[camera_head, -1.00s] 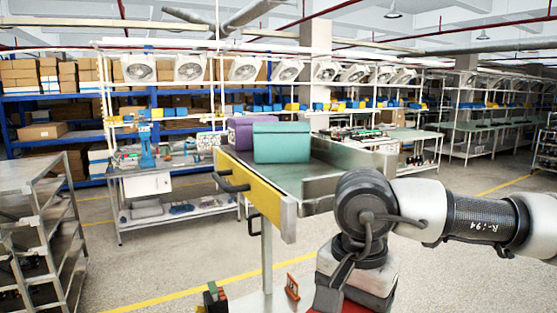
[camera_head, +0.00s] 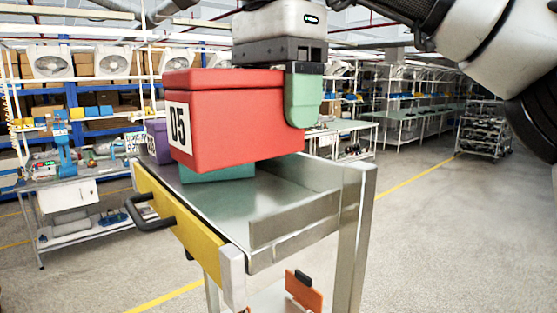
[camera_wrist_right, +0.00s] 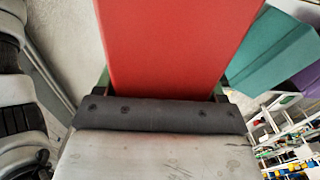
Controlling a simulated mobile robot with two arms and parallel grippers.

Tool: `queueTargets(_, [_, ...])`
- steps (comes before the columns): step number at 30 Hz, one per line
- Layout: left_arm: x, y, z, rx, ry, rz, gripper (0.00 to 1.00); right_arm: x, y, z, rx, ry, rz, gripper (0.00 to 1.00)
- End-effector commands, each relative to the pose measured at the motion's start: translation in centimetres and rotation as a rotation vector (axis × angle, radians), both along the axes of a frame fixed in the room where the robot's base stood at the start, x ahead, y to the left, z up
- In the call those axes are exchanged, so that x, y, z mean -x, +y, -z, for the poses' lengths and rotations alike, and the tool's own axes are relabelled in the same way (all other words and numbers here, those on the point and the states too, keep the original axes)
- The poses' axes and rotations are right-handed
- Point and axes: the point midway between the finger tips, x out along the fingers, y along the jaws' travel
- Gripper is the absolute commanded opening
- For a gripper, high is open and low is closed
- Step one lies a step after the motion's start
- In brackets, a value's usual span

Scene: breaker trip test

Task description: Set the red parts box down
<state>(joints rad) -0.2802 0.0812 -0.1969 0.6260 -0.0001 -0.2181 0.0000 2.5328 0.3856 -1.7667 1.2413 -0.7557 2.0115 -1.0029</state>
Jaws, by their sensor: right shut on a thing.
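The red parts box (camera_head: 235,125), with a white "05" label on its left end, hangs above the top tray of a metal cart (camera_head: 225,215). My right gripper (camera_head: 304,95) is shut on it from the right; a green finger shows against the box's side. The box also fills the upper middle of the right wrist view (camera_wrist_right: 170,45). A teal box (camera_head: 225,172) stands on the tray, partly hidden behind and below the red one. A purple box (camera_head: 158,140) stands farther left. My left gripper is not in view.
The tray's near right part is bare, with a raised metal rim (camera_head: 300,222). A yellow front edge with a black handle (camera_head: 150,213) faces left. An orange item (camera_head: 303,291) is on the lower shelf. Workbenches stand behind.

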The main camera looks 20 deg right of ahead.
Motion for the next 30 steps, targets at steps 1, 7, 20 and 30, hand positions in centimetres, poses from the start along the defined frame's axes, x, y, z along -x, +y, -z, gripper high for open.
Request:
queueTargets(1, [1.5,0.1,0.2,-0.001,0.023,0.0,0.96,-0.9,-0.9,0.9,-0.004,0.004,0.0,0.37])
queueTargets(7, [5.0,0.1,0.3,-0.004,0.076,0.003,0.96,-3.8,-3.6,3.2,-0.002,0.002,0.0,0.37])
queueTargets(20, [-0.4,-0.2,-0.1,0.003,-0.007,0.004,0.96,-4.9,-4.7,7.2,-0.002,0.004,-0.005,0.37])
queueTargets(30, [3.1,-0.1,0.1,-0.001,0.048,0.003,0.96,-4.9,-4.7,8.1,-0.001,-0.002,-0.002,0.37])
